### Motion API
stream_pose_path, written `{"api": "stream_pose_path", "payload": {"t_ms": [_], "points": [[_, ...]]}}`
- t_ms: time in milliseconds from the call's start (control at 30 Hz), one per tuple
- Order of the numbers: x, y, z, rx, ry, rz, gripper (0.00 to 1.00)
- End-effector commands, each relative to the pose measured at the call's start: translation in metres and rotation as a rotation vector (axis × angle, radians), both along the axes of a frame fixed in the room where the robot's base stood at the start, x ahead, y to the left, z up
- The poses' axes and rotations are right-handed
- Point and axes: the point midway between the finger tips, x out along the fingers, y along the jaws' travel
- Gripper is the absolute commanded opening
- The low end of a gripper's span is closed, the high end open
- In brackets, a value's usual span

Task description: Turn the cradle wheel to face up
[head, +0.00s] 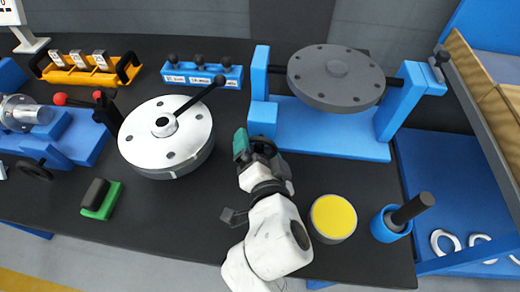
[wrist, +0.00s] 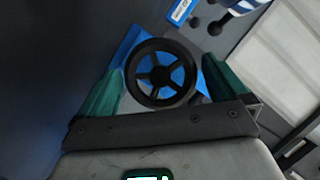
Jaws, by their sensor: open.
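The cradle (head: 330,132) is a blue frame at the back right, with two uprights carrying a dark grey round flange (head: 336,78) on a horizontal shaft. The flange lies about level, with bolt holes around its upper face. The black spoked cradle wheel (head: 265,147) is at the cradle's left upright, partly hidden by my gripper (head: 254,148). In the wrist view the wheel (wrist: 160,73) shows its rim and spokes, with blue behind. My gripper (wrist: 163,70) is open, with one green finger on each side of the wheel. I cannot tell whether the fingers touch the rim.
A silver round lid (head: 168,135) with a black handle is left of my arm. A yellow-topped can (head: 333,218) and a blue cup with a dark rod (head: 391,223) stand right of it. A green-black brush (head: 101,199) lies left. Dark table is clear between lid and arm.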

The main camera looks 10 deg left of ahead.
Motion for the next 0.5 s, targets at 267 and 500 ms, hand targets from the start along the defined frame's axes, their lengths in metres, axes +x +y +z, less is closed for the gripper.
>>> {"api": "stream_pose_path", "payload": {"t_ms": [267, 500], "points": [[-0.0003, -0.0001, -0.0001, 0.000, 0.000, 0.000, 0.81], [-0.0004, -0.0002, -0.0001, 0.000, 0.001, -0.001, 0.58]]}}
